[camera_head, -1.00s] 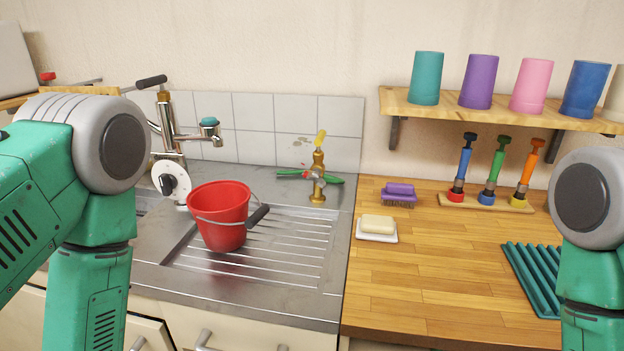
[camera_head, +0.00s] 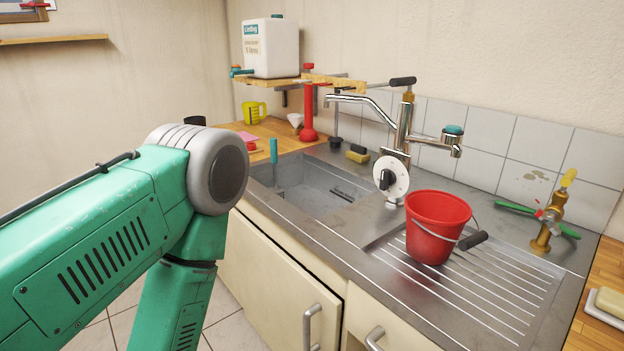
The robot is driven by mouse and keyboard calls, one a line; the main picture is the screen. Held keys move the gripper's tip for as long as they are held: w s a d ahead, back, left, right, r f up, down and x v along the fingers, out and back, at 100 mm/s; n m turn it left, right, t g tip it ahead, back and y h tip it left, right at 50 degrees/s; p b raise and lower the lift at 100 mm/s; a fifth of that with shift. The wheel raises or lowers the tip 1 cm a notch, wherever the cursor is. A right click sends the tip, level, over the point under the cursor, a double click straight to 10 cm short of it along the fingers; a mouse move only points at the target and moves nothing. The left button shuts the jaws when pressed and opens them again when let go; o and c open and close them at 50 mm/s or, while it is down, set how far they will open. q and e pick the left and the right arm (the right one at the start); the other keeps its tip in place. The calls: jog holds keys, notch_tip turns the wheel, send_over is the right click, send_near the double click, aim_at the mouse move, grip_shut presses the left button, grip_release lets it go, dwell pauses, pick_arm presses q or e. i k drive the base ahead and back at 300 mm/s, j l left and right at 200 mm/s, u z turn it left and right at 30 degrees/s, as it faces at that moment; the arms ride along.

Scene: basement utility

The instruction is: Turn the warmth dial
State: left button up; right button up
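The round white dial (camera_head: 391,178) with a black knob sits at the base of the chrome mixer tap, near the sink's back edge; a small dark mark shows near its knob, but I cannot read its setting. The chrome tap (camera_head: 402,128) has a long spout reaching left over the basin and a black lever on top. My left arm, green with a grey joint, comes in from the left and hangs down well short of the dial; its gripper is out of the picture. My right arm and gripper are not in view.
A red bucket (camera_head: 437,228) stands on the drainer just right of the dial. The sink basin (camera_head: 316,192) is empty. A brass valve (camera_head: 549,222) and a soap dish (camera_head: 606,305) are at right. A white canister (camera_head: 270,47) stands on a shelf at back left.

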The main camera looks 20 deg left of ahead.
aim_at(387, 177)
jog(key=u, duration=0.2)
jog(key=i+j+z, duration=0.1)
jog(key=j+z, duration=0.35)
jog(key=z, duration=0.25)
jog(key=j+z, duration=0.35)
jog(key=i+l, duration=0.05)
